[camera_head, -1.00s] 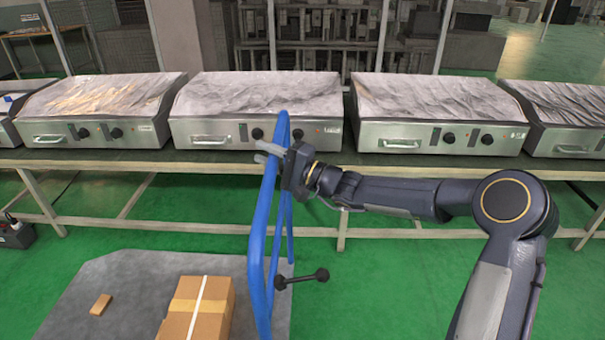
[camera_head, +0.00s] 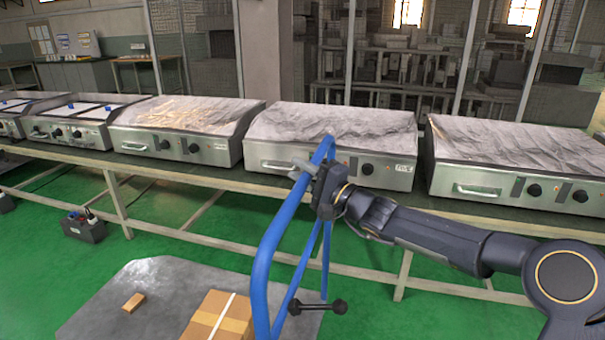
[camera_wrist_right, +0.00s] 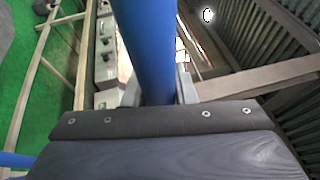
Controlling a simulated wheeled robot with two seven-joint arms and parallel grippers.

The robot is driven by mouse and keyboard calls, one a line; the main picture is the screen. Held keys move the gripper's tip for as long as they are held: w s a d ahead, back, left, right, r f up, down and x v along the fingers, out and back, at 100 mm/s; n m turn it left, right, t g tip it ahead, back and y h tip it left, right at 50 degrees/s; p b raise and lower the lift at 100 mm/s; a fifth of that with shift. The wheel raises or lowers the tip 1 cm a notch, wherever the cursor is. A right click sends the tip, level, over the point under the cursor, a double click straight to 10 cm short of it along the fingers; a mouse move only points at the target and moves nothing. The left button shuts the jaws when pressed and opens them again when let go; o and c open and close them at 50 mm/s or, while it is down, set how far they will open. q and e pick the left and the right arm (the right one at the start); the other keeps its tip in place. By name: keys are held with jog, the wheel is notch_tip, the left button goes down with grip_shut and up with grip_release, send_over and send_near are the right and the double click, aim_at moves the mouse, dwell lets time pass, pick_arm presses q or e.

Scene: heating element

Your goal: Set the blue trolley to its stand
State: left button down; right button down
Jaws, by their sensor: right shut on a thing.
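The blue trolley shows its blue tube handle (camera_head: 266,268) in the middle of the head view, with its grey platform (camera_head: 150,280) low on the green floor. My right gripper (camera_head: 312,172) is shut on the upper part of the blue handle. In the right wrist view the blue tube (camera_wrist_right: 148,45) runs between the two fingers (camera_wrist_right: 158,90). The trolley's lower edge is cut off by the frame. My left gripper is out of view. I cannot make out a stand for the trolley.
A cardboard box (camera_head: 222,318) and a small brown block (camera_head: 133,303) lie on the platform. A long table (camera_head: 225,182) with several steel heating units (camera_head: 335,140) runs across behind the trolley. A dark toolbox (camera_head: 84,227) stands on the floor at left. Green floor is open left of the platform.

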jog(key=c, duration=1.2)
grip_release()
jog(key=b+v, duration=0.1)
jog(key=v, duration=0.6)
jog(key=shift+s+d+f, duration=0.2)
jog(key=shift+s+d, duration=0.05)
jog(key=shift+d, duration=0.05)
jog(key=s+d+f+n+g+h, duration=0.1)
jog(key=s+f+n+g+h, duration=0.2)
jog(key=s, duration=0.7)
jog(key=s+d+f+n+g+h, duration=0.1)
jog(key=s+n+g, duration=0.25)
jog(key=s, duration=0.55)
jog(key=s+d+f+h, duration=0.4)
jog(key=s+d+f, duration=0.2)
jog(key=s, duration=0.3)
jog(key=s+d+f+h, duration=0.4)
jog(key=s+d+f, duration=0.3)
jog(key=s, duration=0.2)
jog(key=shift+n+g, duration=0.25)
jog(key=r+p, duration=1.4)
jog(key=shift+s+r, duration=0.25)
jog(key=shift+s, duration=0.05)
